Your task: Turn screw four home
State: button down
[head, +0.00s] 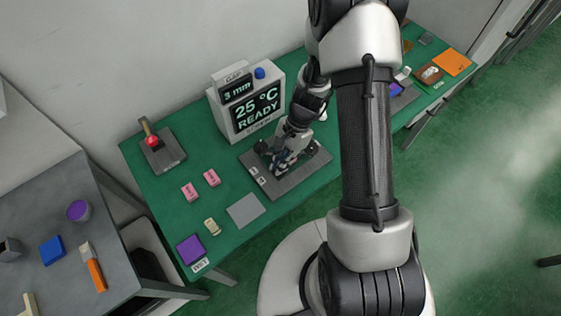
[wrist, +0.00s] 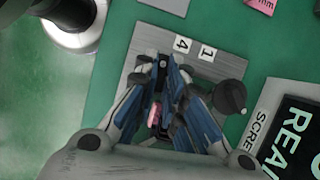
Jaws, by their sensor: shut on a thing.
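A grey fixture plate (head: 310,165) lies on the green bench in front of the display box. It carries white labels reading 4 (wrist: 181,45) and 1 (wrist: 207,53). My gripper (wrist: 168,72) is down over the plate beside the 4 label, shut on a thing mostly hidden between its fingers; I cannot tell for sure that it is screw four. A pinkish piece (wrist: 153,113) shows among the finger links. A dark round knob (wrist: 231,97) stands to the right of the fingers, apart from their tips. My gripper also shows in the head view (head: 281,166).
The display box (head: 240,105) reads 3 mm, 25 °C and READY, close behind the plate. Pink blocks (head: 190,191), a grey square (head: 246,209) and a red-knobbed lever fixture (head: 160,150) are to the left. A grey side table (head: 55,215) stands farther left.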

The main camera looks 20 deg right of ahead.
jog(key=m+t+b, duration=0.2)
jog(key=m+b, duration=0.1)
jog(key=m, duration=0.2)
jog(key=shift+s+f, duration=0.1)
jog(key=shift+s+m+t+b, duration=0.15)
jog(key=shift+m+t+b, duration=0.75)
jog(key=shift+m+b, duration=1.15)
jog(key=shift+m+p, duration=0.35)
jog(key=shift+m, duration=0.2)
jog(key=c, duration=1.7)
grip_release()
jog(key=v, duration=1.2)
jog(key=shift+s+a, duration=0.1)
jog(key=shift+a, duration=0.05)
